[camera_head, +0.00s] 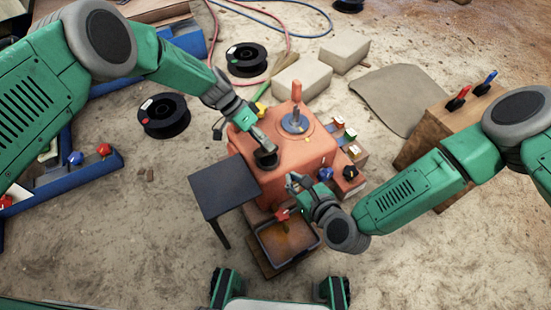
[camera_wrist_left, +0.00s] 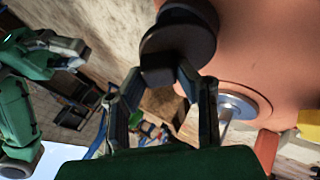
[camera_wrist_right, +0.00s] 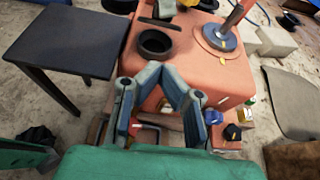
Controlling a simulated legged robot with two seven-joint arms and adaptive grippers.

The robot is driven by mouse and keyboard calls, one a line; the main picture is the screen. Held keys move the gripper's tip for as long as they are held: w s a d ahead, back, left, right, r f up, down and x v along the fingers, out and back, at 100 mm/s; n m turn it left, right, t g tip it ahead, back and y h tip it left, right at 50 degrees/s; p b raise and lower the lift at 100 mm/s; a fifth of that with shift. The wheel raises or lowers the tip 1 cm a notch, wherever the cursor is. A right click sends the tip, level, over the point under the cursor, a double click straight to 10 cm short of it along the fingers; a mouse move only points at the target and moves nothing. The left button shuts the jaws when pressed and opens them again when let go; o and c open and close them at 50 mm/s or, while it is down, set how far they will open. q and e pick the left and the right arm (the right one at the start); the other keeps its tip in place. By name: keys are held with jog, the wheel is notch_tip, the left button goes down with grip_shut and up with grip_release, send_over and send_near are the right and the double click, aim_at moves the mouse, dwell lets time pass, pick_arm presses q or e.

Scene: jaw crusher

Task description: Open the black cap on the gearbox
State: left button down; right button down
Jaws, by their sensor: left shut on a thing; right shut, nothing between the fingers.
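The gearbox (camera_head: 280,175) is an orange-red block in the middle of the head view. On its top, the right wrist view shows a round black collar (camera_wrist_right: 155,43) with a hollow inside. The black cap (camera_wrist_right: 160,22) is seen nearly edge-on just beyond this collar; I cannot tell whether they still touch. My left gripper (camera_head: 262,143) is shut on the cap, whose dark body also shows at the fingertips in the left wrist view (camera_wrist_left: 180,45). My right gripper (camera_head: 292,182) is shut and empty, in front of the gearbox, and its fingers also show in the right wrist view (camera_wrist_right: 168,76).
A dark small table (camera_head: 222,185) stands left of the gearbox. A tray (camera_head: 267,256) lies in front of it. A round metal fitting with an orange handle (camera_head: 296,121) rises from the gearbox top. Cable spools (camera_head: 165,115) and pale blocks (camera_head: 302,76) lie behind.

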aim_at(275, 166)
pick_arm(q)
jog(key=shift+s+a+f, duration=0.15)
jog(key=shift+a+f, duration=0.1)
jog(key=shift+a, duration=0.1)
pick_arm(e)
jog(key=x, duration=1)
jog(key=shift+w+r, duration=0.1)
